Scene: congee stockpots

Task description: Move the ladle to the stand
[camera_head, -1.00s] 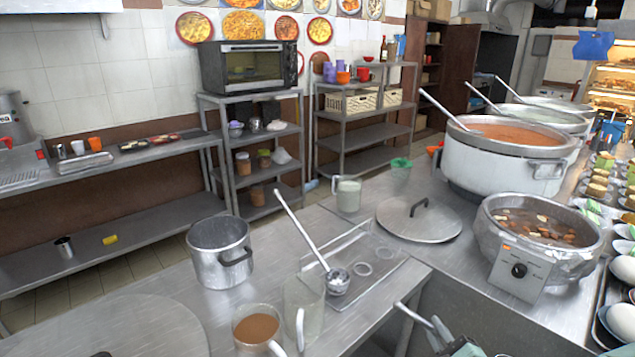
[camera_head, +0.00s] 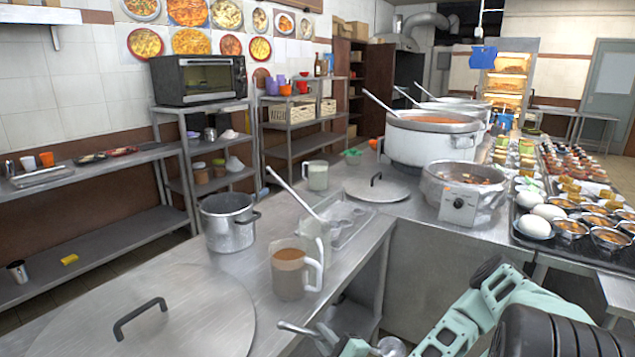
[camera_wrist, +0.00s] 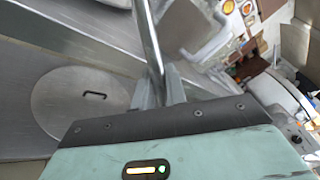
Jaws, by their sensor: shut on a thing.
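My gripper (camera_wrist: 160,92) is shut on a metal rod, the handle of a ladle (camera_wrist: 151,40), in the wrist view. In the head view part of this ladle (camera_head: 300,331) shows at the bottom edge, beside my teal wrist; my fingers there are mostly cut off. A round metal piece at the bottom edge may be its bowl; I cannot tell. A shallow metal tray-like stand (camera_head: 362,222) lies on the counter.
A pitcher of brown liquid (camera_head: 288,275), a steel pot (camera_head: 228,222) and a big lid (camera_head: 190,320) stand on the near counter. A cooker (camera_head: 463,190) and large stockpots (camera_head: 430,142) stand behind. Trays of eggs and bowls (camera_head: 570,225) are at right.

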